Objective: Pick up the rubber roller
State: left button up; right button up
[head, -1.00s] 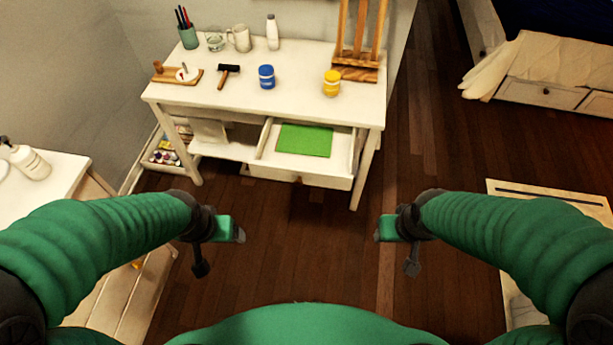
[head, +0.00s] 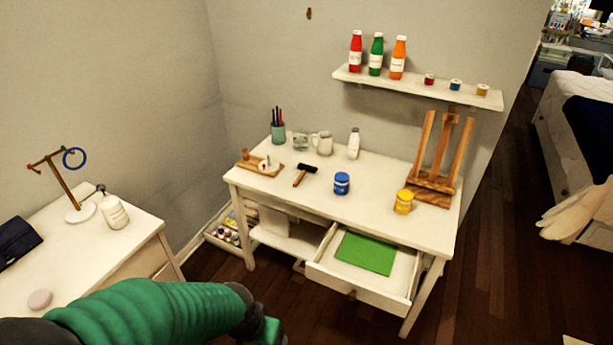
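The rubber roller (head: 306,170) lies on the white desk (head: 370,205), left of the blue paint jar. It has a black head and a brown wooden handle that points toward the desk's front edge. My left gripper (head: 272,332) is at the bottom of the head view, in front of and below the desk, well apart from the roller. Its fingers are cut off by the frame edge, so its opening does not show. My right gripper is out of view.
On the desk, a wooden board (head: 250,164) lies left of the roller. A blue jar (head: 342,183), yellow jar (head: 404,201) and easel (head: 437,165) stand right. The open drawer (head: 333,281) juts out in front. A side table (head: 140,230) stands left.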

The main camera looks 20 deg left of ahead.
aim_at(305, 167)
jog(key=u, duration=0.55)
jog(key=i+j+u, duration=0.1)
jog(key=i+u, duration=0.3)
jog(key=i, duration=0.25)
jog(key=i+u, duration=0.4)
jog(key=i, duration=0.25)
jog(key=i+l, duration=0.1)
jog(key=i, duration=0.25)
jog(key=i+l, duration=0.15)
jog(key=i, duration=0.2)
